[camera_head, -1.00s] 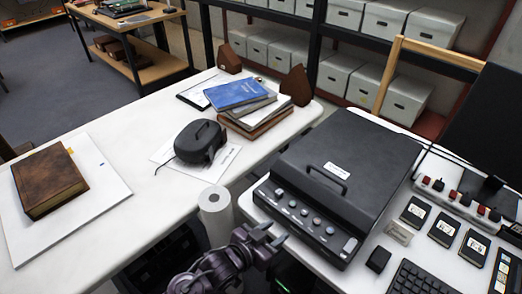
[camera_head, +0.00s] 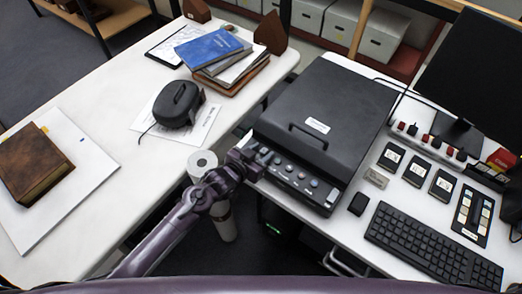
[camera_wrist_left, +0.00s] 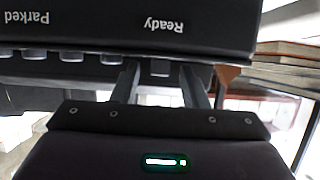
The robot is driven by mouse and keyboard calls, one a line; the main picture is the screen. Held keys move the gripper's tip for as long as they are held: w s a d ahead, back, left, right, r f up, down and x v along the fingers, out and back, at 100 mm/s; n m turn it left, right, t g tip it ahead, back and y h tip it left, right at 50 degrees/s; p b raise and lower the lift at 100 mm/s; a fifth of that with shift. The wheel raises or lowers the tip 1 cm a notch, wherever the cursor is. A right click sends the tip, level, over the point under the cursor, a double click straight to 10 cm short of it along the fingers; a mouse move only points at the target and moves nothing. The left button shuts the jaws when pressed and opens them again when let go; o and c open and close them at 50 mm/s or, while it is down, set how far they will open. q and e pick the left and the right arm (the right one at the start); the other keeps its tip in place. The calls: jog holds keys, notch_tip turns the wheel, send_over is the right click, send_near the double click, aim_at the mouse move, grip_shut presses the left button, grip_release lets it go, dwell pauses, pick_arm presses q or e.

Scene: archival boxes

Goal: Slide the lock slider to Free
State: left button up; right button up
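The black scanner-like machine (camera_head: 325,105) stands on the right table, with a row of knobs along its front panel (camera_head: 296,177). My left gripper (camera_head: 257,161) is at the left end of that panel. In the left wrist view, its two fingers (camera_wrist_left: 163,88) are apart and point at the panel edge. A small grey block (camera_wrist_left: 160,68) shows between the fingertips; I cannot tell whether it is the lock slider or whether they touch it. "Ready" and "Parked" labels appear upside down above the knobs. No "Free" label is legible. My right gripper is not in view.
A keyboard (camera_head: 432,245), black cards (camera_head: 415,170) and a row of red and black switches (camera_head: 428,140) lie right of the machine. The left table holds stacked books (camera_head: 222,58), a black device (camera_head: 178,103) and a brown book (camera_head: 32,162).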

pick_arm(q)
jog(key=shift+w+d, duration=0.1)
jog(key=shift+d, duration=0.05)
jog(key=shift+c, duration=0.3)
grip_shut()
